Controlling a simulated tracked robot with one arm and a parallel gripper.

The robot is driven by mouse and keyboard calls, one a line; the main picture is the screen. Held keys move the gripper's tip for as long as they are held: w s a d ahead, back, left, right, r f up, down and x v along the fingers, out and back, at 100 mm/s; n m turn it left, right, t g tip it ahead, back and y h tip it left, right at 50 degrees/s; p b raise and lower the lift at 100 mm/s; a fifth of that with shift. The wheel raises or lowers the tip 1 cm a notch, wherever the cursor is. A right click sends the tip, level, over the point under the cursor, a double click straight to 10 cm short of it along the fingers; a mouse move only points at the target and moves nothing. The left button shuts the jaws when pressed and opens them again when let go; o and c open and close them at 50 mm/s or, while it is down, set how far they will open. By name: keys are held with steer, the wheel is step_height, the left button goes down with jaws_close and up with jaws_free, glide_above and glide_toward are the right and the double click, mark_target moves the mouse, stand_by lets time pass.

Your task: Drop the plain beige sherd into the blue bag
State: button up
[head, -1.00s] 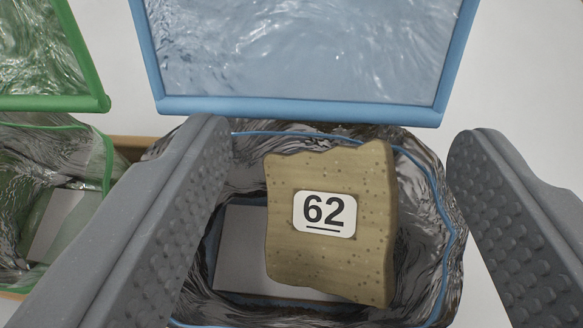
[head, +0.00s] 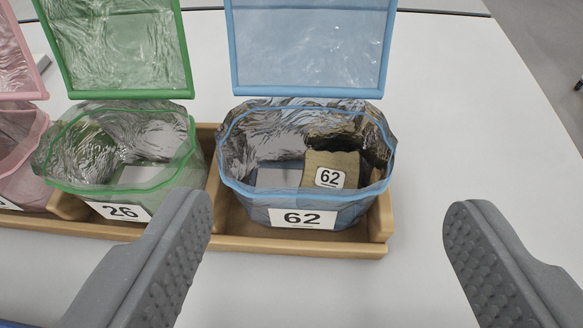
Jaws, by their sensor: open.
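The plain beige sherd (head: 318,166), with a white label reading 62, rests inside the blue bag (head: 232,186). The bag is clear with a blue rim, stands open, and carries a front label reading 62. My gripper (head: 327,222) is open and empty, its two grey ribbed fingers wide apart in front of the bag. The lower part of the sherd shows only through the bag's wall.
A green-rimmed bag (head: 62,178) labelled 26 and a pink-rimmed bag (head: 22,165) stand to the left in the same wooden rack (head: 340,247). Raised flaps rise behind the bags. The white table to the right is clear.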

steer(key=v, duration=0.3)
steer(key=shift+s, duration=0.2)
steer(key=w+r+n+t+y, duration=0.1)
steer(key=w+r+y, duration=0.15)
steer(key=r, duration=1.15)
steer(key=w+r+t+y, duration=0.1)
steer(key=w+r+y, duration=0.15)
steer(key=r, duration=1.15)
steer(key=s+d+r+h, duration=0.1)
steer(key=s+d+r, duration=0.4)
steer(key=r, duration=0.3)
steer(key=s+d+r, duration=0.5)
steer(key=d+r, duration=0.1)
steer(key=r, duration=0.1)
steer(key=s+d+r+n+h, duration=0.1)
steer(key=s+d+r, duration=0.4)
steer(key=r, duration=0.3)
steer(key=shift+d+r+t+h, duration=0.3)
steer(key=shift+d+r+t, duration=0.1)
steer(key=shift+d, duration=0.4)
